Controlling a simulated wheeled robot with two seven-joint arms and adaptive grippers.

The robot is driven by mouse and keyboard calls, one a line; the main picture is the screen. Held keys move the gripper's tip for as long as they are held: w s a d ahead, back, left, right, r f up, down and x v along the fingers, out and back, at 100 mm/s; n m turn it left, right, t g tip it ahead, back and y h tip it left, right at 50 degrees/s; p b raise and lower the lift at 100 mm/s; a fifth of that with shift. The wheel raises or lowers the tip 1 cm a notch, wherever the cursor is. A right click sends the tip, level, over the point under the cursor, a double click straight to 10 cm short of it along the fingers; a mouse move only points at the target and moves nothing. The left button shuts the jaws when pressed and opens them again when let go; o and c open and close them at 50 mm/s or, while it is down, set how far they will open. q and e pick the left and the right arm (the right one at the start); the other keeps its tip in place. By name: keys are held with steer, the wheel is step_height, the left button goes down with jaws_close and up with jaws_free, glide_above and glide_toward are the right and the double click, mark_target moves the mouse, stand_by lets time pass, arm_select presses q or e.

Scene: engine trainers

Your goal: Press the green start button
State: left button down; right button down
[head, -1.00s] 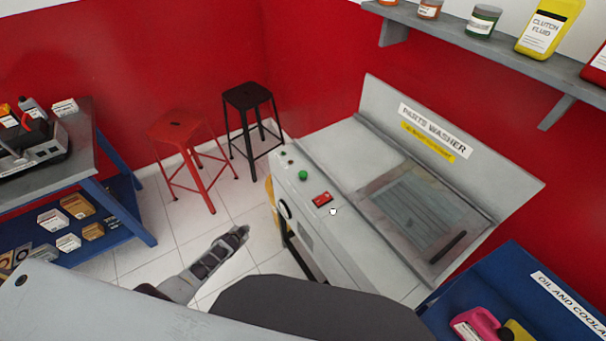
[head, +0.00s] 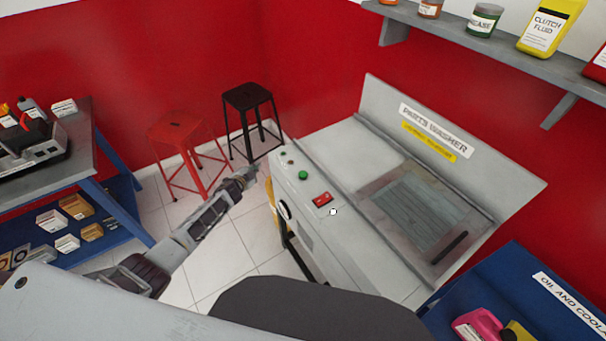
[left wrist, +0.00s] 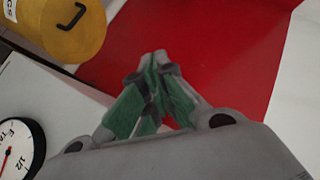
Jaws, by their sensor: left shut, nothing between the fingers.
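The green start button (head: 303,175) is on the front panel of the grey parts washer (head: 325,235), left of a red switch (head: 322,199). My left gripper (head: 250,174) is shut and empty. In the head view it shows to the left of the panel, apart from the button. In the left wrist view the closed fingertips (left wrist: 157,57) show against a red and white background, and the green button is not seen there. My right gripper is not in view.
A red stool (head: 175,130) and a black stool (head: 248,97) stand behind my left gripper. A blue bench (head: 85,180) is at the left. In the left wrist view a round gauge (left wrist: 18,148) and a yellow cylinder (left wrist: 62,25) are close by.

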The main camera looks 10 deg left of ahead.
arm_select(q)
steer(key=w+d+r+m+t+h, duration=0.1)
steer(key=w+d+r+m+h, duration=0.2)
steer(key=r, duration=0.4)
steer(key=d+r+m+t+h, duration=0.1)
steer(key=d+r+m, duration=0.3)
steer(key=r, duration=0.3)
steer(key=w+d+r+m+t+h, duration=0.1)
steer(key=w+d+r+m+h, duration=0.2)
steer(key=r, duration=0.5)
steer(key=s+d+r+m+g+h, duration=0.25)
steer(key=s+d+r+m, duration=0.2)
steer(key=d+m, duration=0.3)
steer(key=s+d+r+m+g+h, duration=0.2)
steer(key=s+d+r+m+g, duration=0.3)
steer(key=d, duration=0.4)
steer(key=s+a+f+g+y, duration=0.1)
steer(key=s+a+f+y, duration=0.3)
steer(key=s+f+y, duration=0.1)
steer(key=shift+f+y+b, duration=0.4)
steer(key=shift+f+y, duration=0.2)
steer(key=shift+y, duration=0.25)
steer(key=shift+f, duration=0.1)
